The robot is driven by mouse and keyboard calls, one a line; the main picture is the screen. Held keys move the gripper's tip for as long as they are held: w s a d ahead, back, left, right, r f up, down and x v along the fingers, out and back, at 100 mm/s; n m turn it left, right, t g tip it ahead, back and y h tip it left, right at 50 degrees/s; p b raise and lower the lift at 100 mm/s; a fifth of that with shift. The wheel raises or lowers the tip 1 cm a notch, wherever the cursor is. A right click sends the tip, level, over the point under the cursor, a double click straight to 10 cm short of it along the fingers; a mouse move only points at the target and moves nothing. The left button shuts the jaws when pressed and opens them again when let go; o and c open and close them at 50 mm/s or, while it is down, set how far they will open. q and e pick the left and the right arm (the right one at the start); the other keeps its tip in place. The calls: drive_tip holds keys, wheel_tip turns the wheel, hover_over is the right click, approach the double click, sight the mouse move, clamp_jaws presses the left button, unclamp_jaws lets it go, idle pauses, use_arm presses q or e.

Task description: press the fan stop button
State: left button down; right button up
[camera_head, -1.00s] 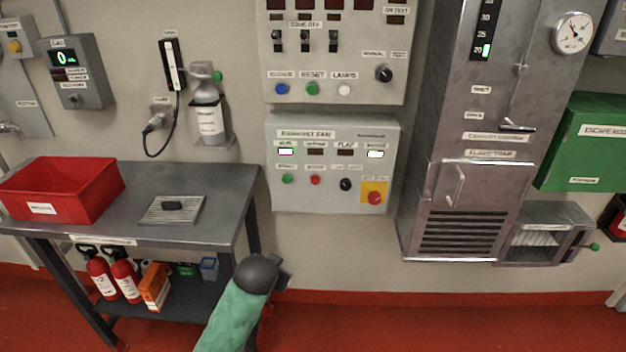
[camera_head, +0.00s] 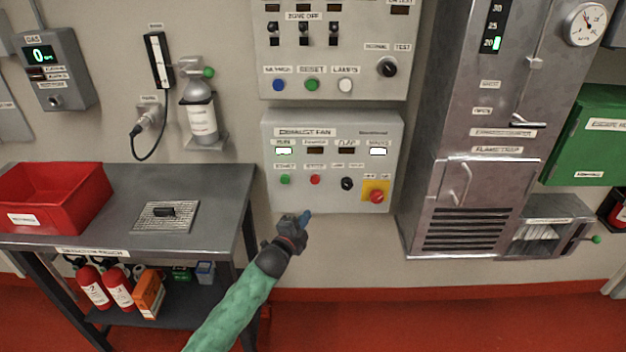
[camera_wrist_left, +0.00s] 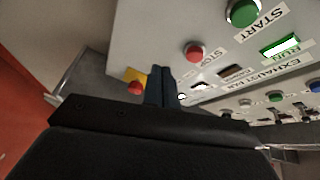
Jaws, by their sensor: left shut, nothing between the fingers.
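The exhaust fan panel (camera_head: 335,160) is a pale grey box on the wall. Its red stop button (camera_head: 315,180) sits between the green start button (camera_head: 285,180) and a black knob (camera_head: 347,184). The stop button (camera_wrist_left: 195,51) also shows in the left wrist view, with a STOP label. My left gripper (camera_head: 305,217) is shut and empty, just below the panel's lower edge and under the stop button. Its blue fingertips (camera_wrist_left: 161,86) point toward the panel and are apart from the stop button. My right gripper is not in view.
A larger red button on a yellow plate (camera_head: 376,191) is at the panel's lower right. The upper panel (camera_head: 330,85) hangs above. A workbench with a red bin (camera_head: 50,197) stands left. A metal cabinet (camera_head: 470,170) stands right.

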sight(315, 179)
use_arm(q)
drive_tip(key=s+d+r+m+t+h, duration=0.1)
drive_tip(key=s+d+r+m+h, duration=0.1)
drive_tip(key=r+m+h, duration=0.4)
drive_tip(key=shift+s+m, duration=0.5)
drive_tip(key=shift+m, duration=1.4)
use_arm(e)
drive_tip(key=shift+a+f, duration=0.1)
use_arm(q)
drive_tip(key=shift+w, duration=0.15)
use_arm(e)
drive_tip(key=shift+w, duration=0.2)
